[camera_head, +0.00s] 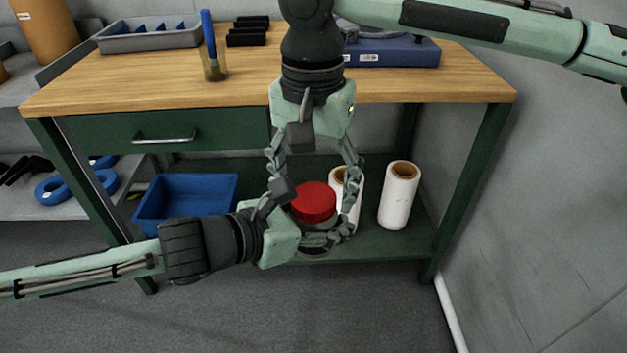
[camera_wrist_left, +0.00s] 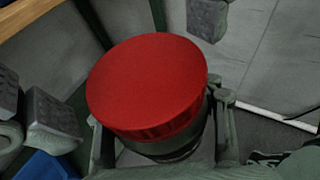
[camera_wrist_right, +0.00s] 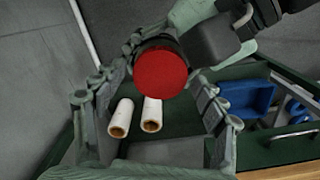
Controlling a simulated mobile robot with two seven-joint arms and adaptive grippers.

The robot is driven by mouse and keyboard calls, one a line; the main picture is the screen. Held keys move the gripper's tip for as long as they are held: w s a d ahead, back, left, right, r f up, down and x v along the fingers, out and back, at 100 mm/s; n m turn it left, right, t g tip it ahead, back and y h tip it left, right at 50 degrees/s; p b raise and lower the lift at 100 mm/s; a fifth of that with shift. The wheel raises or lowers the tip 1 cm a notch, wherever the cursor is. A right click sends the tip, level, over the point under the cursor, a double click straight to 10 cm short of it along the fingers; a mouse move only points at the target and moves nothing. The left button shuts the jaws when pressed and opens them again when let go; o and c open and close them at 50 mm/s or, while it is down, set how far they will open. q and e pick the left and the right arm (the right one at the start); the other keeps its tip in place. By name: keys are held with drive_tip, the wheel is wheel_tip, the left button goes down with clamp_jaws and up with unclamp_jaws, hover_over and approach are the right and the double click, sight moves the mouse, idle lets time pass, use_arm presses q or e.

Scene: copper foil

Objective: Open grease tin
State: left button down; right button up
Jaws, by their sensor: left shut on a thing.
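The grease tin (camera_head: 316,224) has a red lid (camera_head: 313,203) seated on a grey-dark body. It is upright, held in the air in front of the workbench. My left gripper (camera_head: 318,229) comes in from the left and is shut on the tin's body below the lid. In the left wrist view the red lid (camera_wrist_left: 145,85) hides most of the body. My right gripper (camera_head: 315,178) points down from above, its fingers spread wide either side of the lid. In the right wrist view the lid (camera_wrist_right: 160,72) shows between the open fingers, apart from them.
The workbench (camera_head: 150,88) has a wooden top and a lower shelf. White rolls (camera_head: 399,196) and a blue bin (camera_head: 186,203) stand on that shelf. On the top are a brush in a cup (camera_head: 213,62), a grey tray (camera_head: 150,36) and a blue case (camera_head: 390,50). The wall closes the right side.

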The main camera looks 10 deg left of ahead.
drive_tip(key=c, duration=1.1)
drive_tip(key=n, duration=0.3)
drive_tip(key=shift+c, duration=0.2)
drive_tip(key=o, duration=1.3)
drive_tip(key=shift+r, duration=0.1)
wheel_tip(320, 180, up, 4)
drive_tip(key=shift+r, duration=0.2)
drive_tip(key=shift+c, duration=0.3)
wheel_tip(320, 180, up, 3)
drive_tip(key=m, duration=0.3)
drive_tip(key=shift+r, duration=0.1)
drive_tip(key=shift+f, duration=3.9)
